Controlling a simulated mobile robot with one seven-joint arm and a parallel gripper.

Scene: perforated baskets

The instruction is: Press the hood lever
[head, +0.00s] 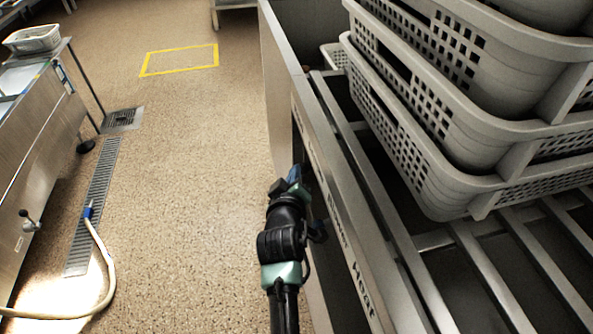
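My gripper (292,180) is at the end of my black and teal arm, low in the middle of the head view, beside the metal rack on the right. Its fingers are small and partly hidden by my wrist, so I cannot tell whether they are open or shut. I see nothing clearly identifiable as a hood lever. A small lever with a round knob (28,220) sticks out from the steel unit at the left edge, well apart from my gripper; I cannot tell whether it belongs to a hood.
Grey perforated baskets (415,165) are stacked on the slatted metal rack (345,200) close at right. A pale hose (108,270) lies by the floor drain (98,200) at left. The speckled floor between is open, with a yellow marked rectangle (180,49) farther back.

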